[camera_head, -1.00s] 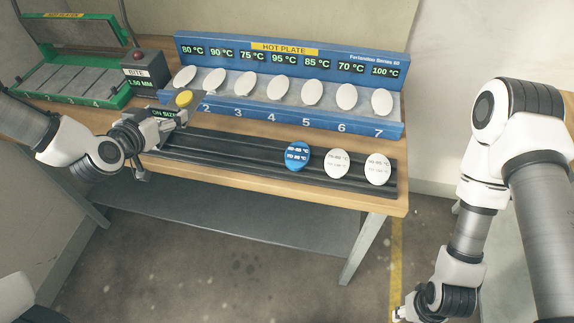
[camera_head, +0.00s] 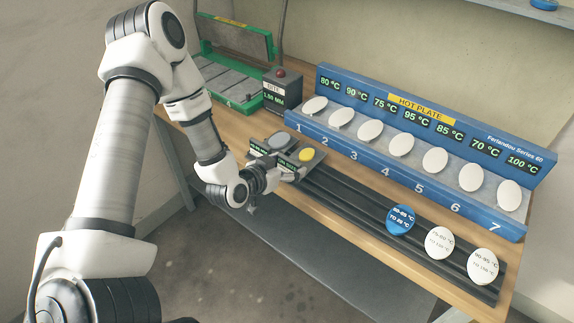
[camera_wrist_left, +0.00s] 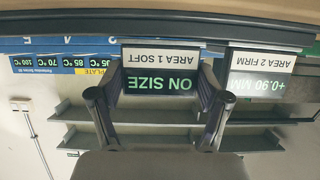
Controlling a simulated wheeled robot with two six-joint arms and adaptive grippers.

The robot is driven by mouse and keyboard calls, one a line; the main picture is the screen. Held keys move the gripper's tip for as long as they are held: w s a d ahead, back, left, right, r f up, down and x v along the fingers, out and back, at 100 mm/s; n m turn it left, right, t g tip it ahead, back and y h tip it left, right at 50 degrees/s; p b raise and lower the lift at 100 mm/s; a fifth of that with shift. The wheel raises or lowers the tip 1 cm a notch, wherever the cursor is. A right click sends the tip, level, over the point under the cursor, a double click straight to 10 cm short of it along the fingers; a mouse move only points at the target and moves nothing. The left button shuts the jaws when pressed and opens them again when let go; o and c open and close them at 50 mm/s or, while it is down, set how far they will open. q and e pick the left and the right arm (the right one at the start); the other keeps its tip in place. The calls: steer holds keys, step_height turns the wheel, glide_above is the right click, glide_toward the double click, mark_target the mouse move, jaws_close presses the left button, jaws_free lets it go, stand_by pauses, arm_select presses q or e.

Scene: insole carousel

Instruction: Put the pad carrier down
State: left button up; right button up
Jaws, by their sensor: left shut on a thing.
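The pad carrier (camera_head: 309,166) is a dark grey block with a grey round pad and a yellow round pad on top and label displays on its front. It is at the left end of the black ribbed rack (camera_head: 345,207). I cannot tell whether it rests on the rack or is just above it. My left gripper (camera_head: 274,174) is shut on the carrier's front side. In the left wrist view the fingers (camera_wrist_left: 157,110) stand either side of the carrier's "ON SIZE" display (camera_wrist_left: 158,82). "AREA 1 SOFT" and "AREA 2 FIRM" labels show there. My right gripper is out of view.
A blue hot plate (camera_head: 402,181) with numbered white pads stands behind the rack. A blue disc (camera_head: 400,219) and two white discs (camera_head: 439,243) stand at the rack's right. A black display box (camera_head: 283,92) and green open case (camera_head: 226,89) are behind left. The rack's middle is clear.

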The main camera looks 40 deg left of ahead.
arm_select(q)
steer(key=shift+f, duration=0.15)
steer(key=o, duration=1.3)
